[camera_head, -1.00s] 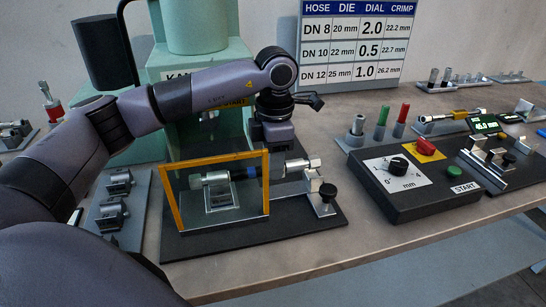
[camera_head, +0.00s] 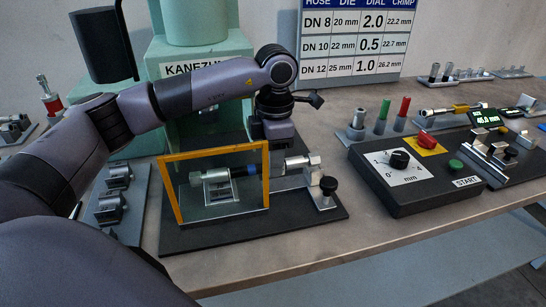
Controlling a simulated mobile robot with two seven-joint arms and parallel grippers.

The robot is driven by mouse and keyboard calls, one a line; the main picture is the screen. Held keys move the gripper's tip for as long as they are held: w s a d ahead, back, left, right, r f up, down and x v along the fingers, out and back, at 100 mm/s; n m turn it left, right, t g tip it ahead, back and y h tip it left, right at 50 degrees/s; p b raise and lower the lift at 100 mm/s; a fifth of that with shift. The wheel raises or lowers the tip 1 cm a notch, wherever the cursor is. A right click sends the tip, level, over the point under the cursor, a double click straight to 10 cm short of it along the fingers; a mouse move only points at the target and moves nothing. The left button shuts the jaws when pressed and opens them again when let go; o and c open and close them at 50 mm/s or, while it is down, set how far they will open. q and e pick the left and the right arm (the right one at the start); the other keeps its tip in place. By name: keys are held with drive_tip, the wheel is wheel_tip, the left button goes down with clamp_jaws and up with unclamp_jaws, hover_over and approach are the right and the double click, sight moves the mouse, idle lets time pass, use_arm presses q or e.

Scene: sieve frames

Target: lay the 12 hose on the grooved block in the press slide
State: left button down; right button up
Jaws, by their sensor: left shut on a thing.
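The hose (camera_head: 277,169) is a short dark piece with a blue band and metal fittings at both ends. It lies roughly level, its left part seen through the yellow-framed clear guard (camera_head: 264,190). My left gripper (camera_head: 276,155) reaches down behind the guard's right edge and is shut on the hose; its fingertips are mostly hidden. The grooved block (camera_head: 222,188) is a pale metal piece behind the guard, under the hose's left part. I cannot tell whether the hose touches it. The right fitting is by a metal stop with a black knob (camera_head: 328,184). My right gripper is not in view.
The green press (camera_head: 200,52) stands behind my left arm. A control box (camera_head: 410,180) with dial and START button stands right. Spare dies (camera_head: 112,205) lie left. Gauges and coloured pins stand farther right. The front table edge is clear.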

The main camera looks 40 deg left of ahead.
use_arm(q)
drive_tip(key=shift+f+b, duration=0.3)
drive_tip(key=shift+f, duration=0.1)
drive_tip(key=c, duration=0.7)
unclamp_jaws()
drive_tip(key=shift+d+r+b, duration=0.1)
drive_tip(key=shift+r+b, duration=0.2)
drive_tip(key=shift+r, duration=3.3)
